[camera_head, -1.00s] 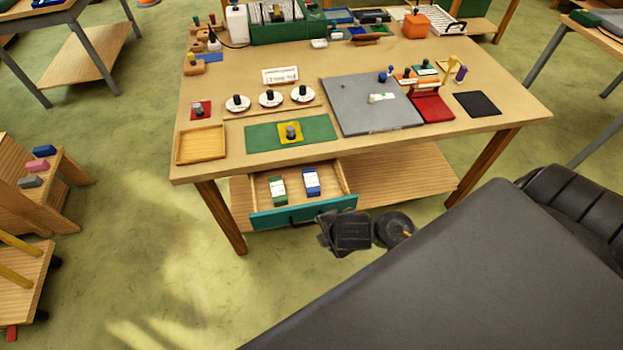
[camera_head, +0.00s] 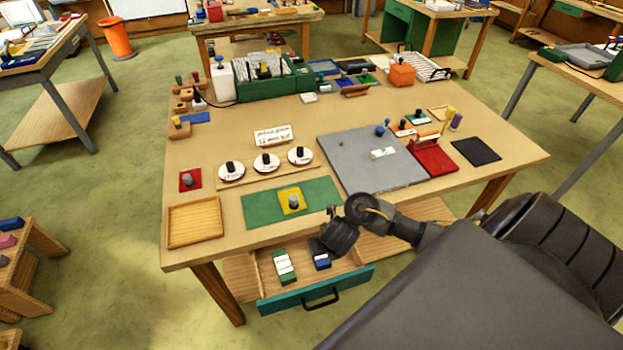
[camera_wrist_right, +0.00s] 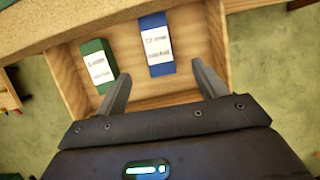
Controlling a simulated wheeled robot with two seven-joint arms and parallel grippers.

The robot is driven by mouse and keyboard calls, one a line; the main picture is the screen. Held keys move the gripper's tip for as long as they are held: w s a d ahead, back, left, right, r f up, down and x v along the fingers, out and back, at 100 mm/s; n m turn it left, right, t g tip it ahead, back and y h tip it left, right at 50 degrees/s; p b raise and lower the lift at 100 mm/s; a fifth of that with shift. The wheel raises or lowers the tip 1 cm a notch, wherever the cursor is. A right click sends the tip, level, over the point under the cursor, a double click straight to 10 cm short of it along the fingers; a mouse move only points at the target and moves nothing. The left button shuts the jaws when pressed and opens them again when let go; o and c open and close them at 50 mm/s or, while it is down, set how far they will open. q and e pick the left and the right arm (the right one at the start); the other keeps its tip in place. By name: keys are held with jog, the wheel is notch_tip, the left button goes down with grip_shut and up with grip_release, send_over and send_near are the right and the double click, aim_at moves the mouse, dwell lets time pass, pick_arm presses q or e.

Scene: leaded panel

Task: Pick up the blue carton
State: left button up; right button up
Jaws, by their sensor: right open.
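The blue carton (camera_head: 321,261) with a white label lies in the open drawer (camera_head: 262,272) under the table's front edge. In the head view my right gripper (camera_head: 325,247) hangs over it and hides part of it. In the right wrist view the blue carton (camera_wrist_right: 156,45) is ahead of my open, empty right gripper (camera_wrist_right: 160,85), roughly between the lines of its fingers and apart from them. A green carton (camera_head: 284,265) lies to its left in the drawer; it also shows in the right wrist view (camera_wrist_right: 98,65). My left gripper is not in view.
The drawer has a teal front (camera_head: 315,291) with a dark handle. The tabletop (camera_head: 225,230) overhangs the drawer's back. A wooden tray (camera_head: 195,222), a green mat (camera_head: 262,211) and a grey board (camera_head: 365,160) lie above on the table.

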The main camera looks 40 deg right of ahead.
aim_at(323, 257)
notch_tip(323, 257, down, 3)
jog(key=b, duration=0.2)
jog(key=shift+w+d+r+b, duration=0.1)
jog(key=shift+d+r+b, duration=0.05)
jog(key=shift+b, duration=0.2)
jog(key=shift+b+x, duration=0.8)
jog(key=shift+x, duration=0.3)
jog(key=shift+w+f, duration=0.25)
jog(key=shift+w, duration=0.1)
jog(key=shift+d, duration=0.1)
jog(key=shift+w+f+b, duration=0.1)
jog(key=shift+f+b, duration=0.2)
jog(key=shift+b, duration=0.1)
jog(key=b+x, duration=0.2)
jog(key=x, duration=0.1)
jog(key=shift+w+f, duration=0.5)
jog(key=shift+f, duration=0.15)
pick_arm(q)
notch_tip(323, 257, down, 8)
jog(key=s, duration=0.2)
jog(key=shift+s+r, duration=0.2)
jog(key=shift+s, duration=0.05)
pick_arm(e)
jog(key=shift+r, duration=0.1)
